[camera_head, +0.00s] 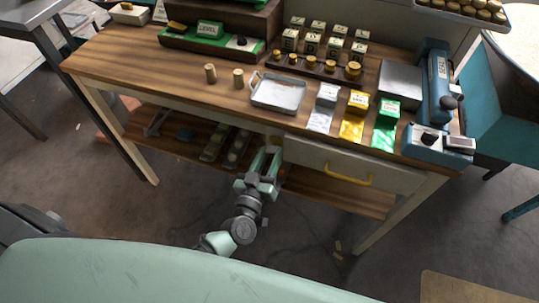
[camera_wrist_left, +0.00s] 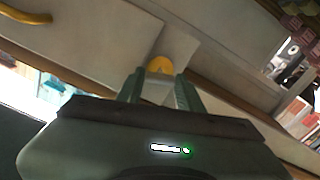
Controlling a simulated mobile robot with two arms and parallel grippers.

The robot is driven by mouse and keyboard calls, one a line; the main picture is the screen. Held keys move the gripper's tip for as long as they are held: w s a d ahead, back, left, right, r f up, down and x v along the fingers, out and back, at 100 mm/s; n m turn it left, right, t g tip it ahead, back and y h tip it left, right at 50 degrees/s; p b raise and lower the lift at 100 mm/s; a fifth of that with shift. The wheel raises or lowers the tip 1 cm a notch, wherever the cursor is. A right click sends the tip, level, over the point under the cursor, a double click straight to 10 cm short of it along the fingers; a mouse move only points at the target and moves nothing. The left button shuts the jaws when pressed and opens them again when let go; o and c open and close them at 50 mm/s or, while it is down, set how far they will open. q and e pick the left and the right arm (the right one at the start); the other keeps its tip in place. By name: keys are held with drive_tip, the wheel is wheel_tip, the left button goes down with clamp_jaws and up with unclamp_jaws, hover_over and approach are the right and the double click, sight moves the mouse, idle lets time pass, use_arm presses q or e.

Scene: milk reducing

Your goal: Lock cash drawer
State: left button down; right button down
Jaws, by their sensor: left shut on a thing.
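The cash drawer (camera_head: 395,180) is a pale front panel with a yellow handle (camera_head: 348,178), under the right part of the wooden table. Its front looks about flush with the table frame. The handle also shows at the top left of the left wrist view (camera_wrist_left: 25,15). My left gripper (camera_head: 266,158) is at the table's front, just left of the drawer. In the left wrist view its fingers (camera_wrist_left: 160,84) are shut on a small yellow knob (camera_wrist_left: 160,64) on the pale front. The gripper hides this knob in the head view. My right gripper is not in view.
The wooden tabletop (camera_head: 215,100) holds a metal tray (camera_head: 278,92), small boxes with coloured packets, a weight rack and a blue scale (camera_head: 437,85). A lower shelf (camera_head: 165,135) holds more items. The floor in front of the drawer is mostly clear.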

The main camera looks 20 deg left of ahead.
use_arm(q)
drive_tip(key=shift+f+n+b, duration=0.1)
drive_tip(key=shift+n+b, duration=1.5)
drive_tip(key=shift+n, duration=5.4)
drive_tip(key=c, duration=0.9)
unclamp_jaws()
drive_tip(key=s+b, duration=0.1)
drive_tip(key=s, duration=0.6)
drive_tip(key=shift+s+a, duration=0.1)
drive_tip(key=shift+s, duration=0.3)
